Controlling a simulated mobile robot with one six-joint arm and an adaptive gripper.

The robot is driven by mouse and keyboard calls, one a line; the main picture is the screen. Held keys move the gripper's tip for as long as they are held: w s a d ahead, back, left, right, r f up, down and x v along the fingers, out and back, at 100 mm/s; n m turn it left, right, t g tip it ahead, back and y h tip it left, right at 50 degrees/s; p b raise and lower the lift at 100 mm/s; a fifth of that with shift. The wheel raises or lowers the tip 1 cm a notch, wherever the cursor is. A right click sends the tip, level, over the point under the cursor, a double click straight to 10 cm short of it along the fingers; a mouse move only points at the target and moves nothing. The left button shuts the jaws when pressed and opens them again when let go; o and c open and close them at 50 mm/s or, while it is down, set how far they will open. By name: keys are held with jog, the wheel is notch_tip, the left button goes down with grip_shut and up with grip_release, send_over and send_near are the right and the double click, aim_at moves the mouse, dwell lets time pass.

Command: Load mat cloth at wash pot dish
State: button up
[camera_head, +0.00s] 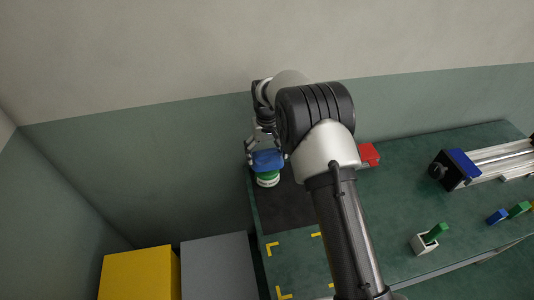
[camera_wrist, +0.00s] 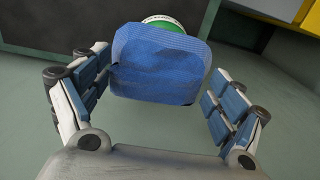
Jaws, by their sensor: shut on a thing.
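A blue ribbed cloth (camera_head: 267,161) is held at the tip of my gripper (camera_head: 264,150) near the table's left end. In the wrist view the blue cloth (camera_wrist: 158,70) fills the space between the two fingers, which flank its left and right edges. A round green and white dish (camera_head: 268,179) is directly below the cloth in the head view. In the wrist view only the green top and white rim of the dish (camera_wrist: 168,22) show past the cloth's edge. Whether the cloth touches the dish cannot be told. A dark mat (camera_head: 288,212) lies flat beside the dish.
Yellow corner marks (camera_head: 271,248) are on the green table. A red block (camera_head: 368,154) is partly behind my arm. A white holder with a green piece (camera_head: 425,243) and a linear rail (camera_head: 500,160) stand to the right. Yellow (camera_head: 140,275) and grey (camera_head: 219,268) boxes are lower left.

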aim_at(267, 156)
jog(key=shift+f+b, duration=0.3)
jog(key=shift+f, duration=0.4)
dwell(0.8)
jog(key=shift+r+p, duration=2.4)
jog(key=shift+r, duration=1.2)
